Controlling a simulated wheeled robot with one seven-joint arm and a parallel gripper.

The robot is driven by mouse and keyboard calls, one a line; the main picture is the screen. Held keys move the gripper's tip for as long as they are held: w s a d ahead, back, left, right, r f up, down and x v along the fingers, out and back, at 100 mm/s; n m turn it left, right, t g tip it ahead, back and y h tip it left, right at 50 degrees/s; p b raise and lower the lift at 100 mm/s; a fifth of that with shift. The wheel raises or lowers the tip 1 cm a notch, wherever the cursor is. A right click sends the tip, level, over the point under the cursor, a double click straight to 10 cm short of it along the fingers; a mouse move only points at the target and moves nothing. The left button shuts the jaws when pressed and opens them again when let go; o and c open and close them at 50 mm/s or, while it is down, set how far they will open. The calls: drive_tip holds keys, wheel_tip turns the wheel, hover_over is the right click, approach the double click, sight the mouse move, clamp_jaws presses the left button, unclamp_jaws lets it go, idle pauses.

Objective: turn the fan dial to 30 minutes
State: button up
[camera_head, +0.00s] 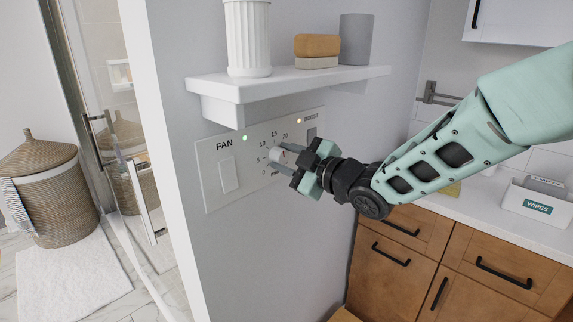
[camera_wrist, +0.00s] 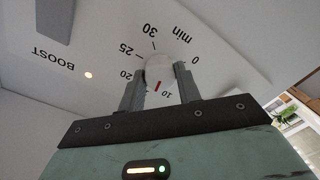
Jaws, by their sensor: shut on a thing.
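The fan dial (camera_wrist: 159,68) is a round white knob with a red pointer mark, on a white wall panel (camera_head: 212,187) labelled FAN. In the wrist view the red mark points down, close to the 10 and slightly to its left. The 30 is on the opposite side of the dial. My gripper (camera_wrist: 161,88) is shut on the dial, with one grey finger on each side. In the head view my gripper (camera_head: 286,158) reaches the panel from the right and hides most of the dial and the higher numbers. The 15 mark is hidden in the wrist view.
A white shelf (camera_head: 240,90) juts out just above the panel, carrying a ribbed white cup (camera_head: 247,38), a soap-like block (camera_head: 317,45) and a grey cup (camera_head: 357,40). A rocker switch (camera_head: 229,175) sits left of the dial, a BOOST switch (camera_head: 311,132) upper right.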

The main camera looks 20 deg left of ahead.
drive_tip(key=m, duration=0.4)
drive_tip(key=shift+w+d+f+m+b, duration=0.1)
drive_tip(key=shift+w+d+m+b, duration=0.05)
drive_tip(key=shift+m+b, duration=0.2)
drive_tip(key=m, duration=0.3)
drive_tip(key=shift+m, duration=0.25)
drive_tip(key=m, duration=0.4)
drive_tip(key=shift+y, duration=0.3)
drive_tip(key=m, duration=0.4)
drive_tip(key=shift+f, duration=0.1)
drive_tip(key=m, duration=0.6)
drive_tip(key=shift+f+m, duration=0.1)
drive_tip(key=shift+m, duration=0.2)
drive_tip(key=m, duration=0.1)
drive_tip(key=m+b, duration=0.1)
drive_tip(key=m, duration=0.1)
drive_tip(key=shift+s+m, duration=0.2)
drive_tip(key=shift+m, duration=0.1)
drive_tip(key=shift+m+b, duration=0.6)
drive_tip(key=shift+m, duration=0.9)
